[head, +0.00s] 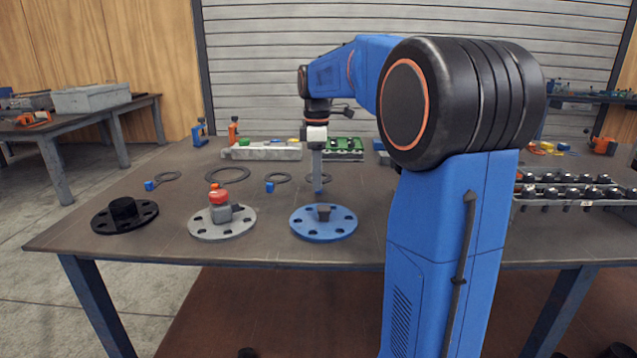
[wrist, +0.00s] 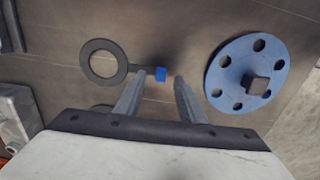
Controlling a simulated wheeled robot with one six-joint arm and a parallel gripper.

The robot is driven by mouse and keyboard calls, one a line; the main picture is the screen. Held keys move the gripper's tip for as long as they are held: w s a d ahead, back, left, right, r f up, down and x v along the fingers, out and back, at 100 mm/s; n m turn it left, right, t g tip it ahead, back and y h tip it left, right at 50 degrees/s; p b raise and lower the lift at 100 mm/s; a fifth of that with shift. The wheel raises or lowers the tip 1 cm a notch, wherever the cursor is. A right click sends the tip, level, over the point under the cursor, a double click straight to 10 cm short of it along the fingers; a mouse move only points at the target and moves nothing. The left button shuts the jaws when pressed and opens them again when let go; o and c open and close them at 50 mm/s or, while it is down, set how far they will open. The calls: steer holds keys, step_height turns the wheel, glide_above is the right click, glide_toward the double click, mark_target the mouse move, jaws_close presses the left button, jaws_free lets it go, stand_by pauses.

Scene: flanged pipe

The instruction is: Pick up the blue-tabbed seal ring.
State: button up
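A flat dark seal ring (wrist: 104,62) with a blue tab (wrist: 161,74) lies on the table in the wrist view. In the head view this ring (head: 327,177) is partly hidden behind my gripper, and its tab is not clear there. My gripper (head: 318,190) points straight down over the table. In the wrist view my gripper (wrist: 160,76) is open, with the blue tab between its two fingertips and a gap on each side. I cannot tell how far the tips are above the table. Two other rings with blue tabs lie further left: one ring (head: 283,177) and another ring (head: 168,176).
A blue flange (head: 323,229) with a dark central block lies just in front of my gripper. A grey flange (head: 205,231) and a black flange (head: 105,222) lie to the left. A larger ring (head: 228,173) lies between smaller ones. A pale tray (head: 265,153) stands behind.

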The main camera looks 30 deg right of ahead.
steer(key=shift+f, duration=0.9)
jaws_close()
steer(key=shift+r, duration=0.1)
